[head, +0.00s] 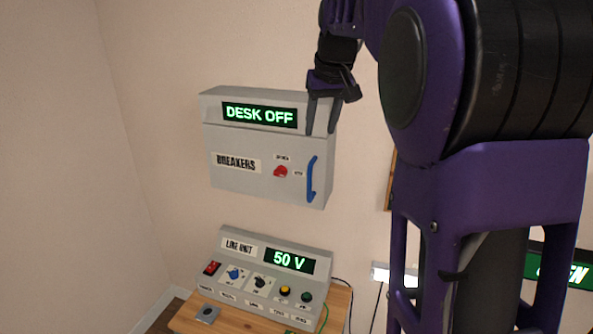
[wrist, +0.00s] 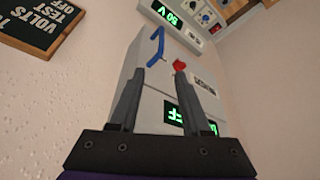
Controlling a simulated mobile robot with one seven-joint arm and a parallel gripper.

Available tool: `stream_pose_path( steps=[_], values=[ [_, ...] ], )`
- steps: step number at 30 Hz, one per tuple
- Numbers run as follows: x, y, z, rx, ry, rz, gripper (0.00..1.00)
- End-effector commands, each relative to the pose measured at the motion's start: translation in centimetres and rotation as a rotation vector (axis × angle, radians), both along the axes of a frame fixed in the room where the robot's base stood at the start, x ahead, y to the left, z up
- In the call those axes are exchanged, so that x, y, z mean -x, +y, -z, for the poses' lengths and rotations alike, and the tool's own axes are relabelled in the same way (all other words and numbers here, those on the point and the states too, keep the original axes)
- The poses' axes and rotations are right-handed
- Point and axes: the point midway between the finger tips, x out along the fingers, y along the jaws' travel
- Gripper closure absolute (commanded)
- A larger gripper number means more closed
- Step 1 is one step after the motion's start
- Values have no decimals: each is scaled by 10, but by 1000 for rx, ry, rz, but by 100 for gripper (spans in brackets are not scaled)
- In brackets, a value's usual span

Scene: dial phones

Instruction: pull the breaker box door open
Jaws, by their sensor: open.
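The grey breaker box (head: 230,136) hangs on the wall with a "DESK OFF" display on top. Its door (head: 238,181) is labelled "BREAKERS" and looks closed. A blue bar handle (head: 312,179) stands upright at the door's right side, with a red knob (head: 280,172) left of it. My gripper (head: 320,132) is open and empty, just above the handle, near the box's upper right. In the wrist view the fingers of my gripper (wrist: 165,80) point toward the door, with the blue handle (wrist: 156,48) and red knob (wrist: 179,66) beyond and between the tips.
Below, a line unit (head: 262,285) with a "50 V" display, switches and knobs stands on a wooden table (head: 185,322). A dark sign (wrist: 42,22) is on the wall in the wrist view. The wall left of the box is bare.

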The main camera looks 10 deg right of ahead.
Motion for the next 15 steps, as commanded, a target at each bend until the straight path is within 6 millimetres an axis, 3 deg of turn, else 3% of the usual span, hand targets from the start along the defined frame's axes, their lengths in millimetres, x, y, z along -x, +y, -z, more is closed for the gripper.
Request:
stream_pose_path(
  steps=[8,15],
  values=[
    [-8,1,26,-9,11,-4,53],
    [-27,1,74,-8,12,-2,53]
  ],
)
